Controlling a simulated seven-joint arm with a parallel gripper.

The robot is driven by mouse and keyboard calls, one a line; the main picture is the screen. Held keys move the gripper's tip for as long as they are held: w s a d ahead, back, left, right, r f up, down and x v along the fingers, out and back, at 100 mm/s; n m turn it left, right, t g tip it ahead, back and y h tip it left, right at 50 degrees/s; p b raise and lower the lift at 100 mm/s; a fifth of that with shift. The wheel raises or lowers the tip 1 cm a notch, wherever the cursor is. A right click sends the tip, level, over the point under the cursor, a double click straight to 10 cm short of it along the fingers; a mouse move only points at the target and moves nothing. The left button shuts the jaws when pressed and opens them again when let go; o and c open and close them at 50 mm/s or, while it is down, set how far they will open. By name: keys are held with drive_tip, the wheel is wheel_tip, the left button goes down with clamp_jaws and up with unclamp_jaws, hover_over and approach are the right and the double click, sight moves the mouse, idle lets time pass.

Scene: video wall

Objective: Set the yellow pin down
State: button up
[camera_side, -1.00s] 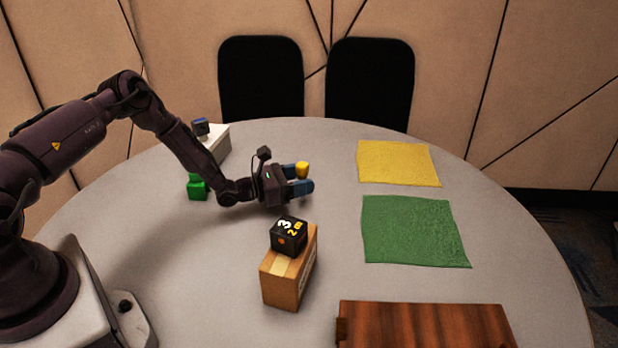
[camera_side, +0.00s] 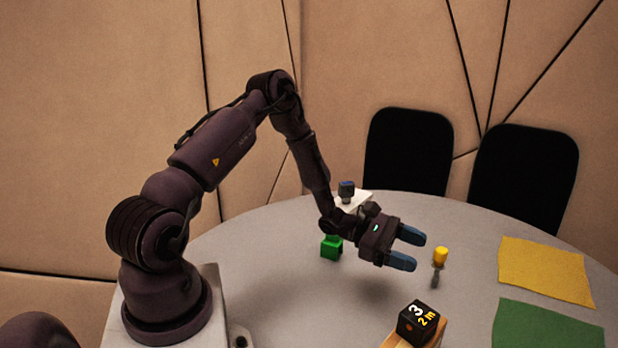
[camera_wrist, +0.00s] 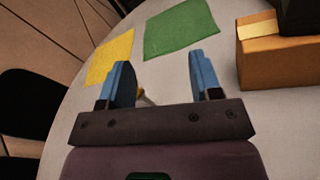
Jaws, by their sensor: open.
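The yellow pin (camera_side: 440,257) has a yellow head above a thin grey stem. It appears upright on the table, just beyond my fingertips in the side view. My gripper (camera_side: 411,249) is open, with two blue fingers apart and nothing held between them. In the wrist view my gripper (camera_wrist: 162,82) also shows spread fingers.
A black numbered cube (camera_side: 418,322) sits on a cardboard box (camera_side: 432,335) at the front. A green block (camera_side: 331,248) and a white box (camera_side: 352,200) are behind my gripper. Yellow cloth (camera_side: 545,272) and green cloth (camera_side: 545,328) lie to the right.

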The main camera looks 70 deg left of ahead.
drive_tip(key=s+d+r+m+g+y, duration=0.3)
drive_tip(key=s+d+r+m+g, duration=0.7)
drive_tip(key=r+m, duration=0.35)
drive_tip(key=s+a+r+m+t+y, duration=0.2)
drive_tip(key=s+r+m+y, duration=0.2)
drive_tip(key=s, duration=0.3)
drive_tip(key=s+a+r+m+t+y, duration=0.1)
drive_tip(key=s+r+m+y, duration=0.4)
drive_tip(key=s+m, duration=0.1)
drive_tip(key=shift+s+a+r+t, duration=0.2)
drive_tip(key=shift+s+a+t, duration=0.2)
drive_tip(key=shift+s, duration=0.25)
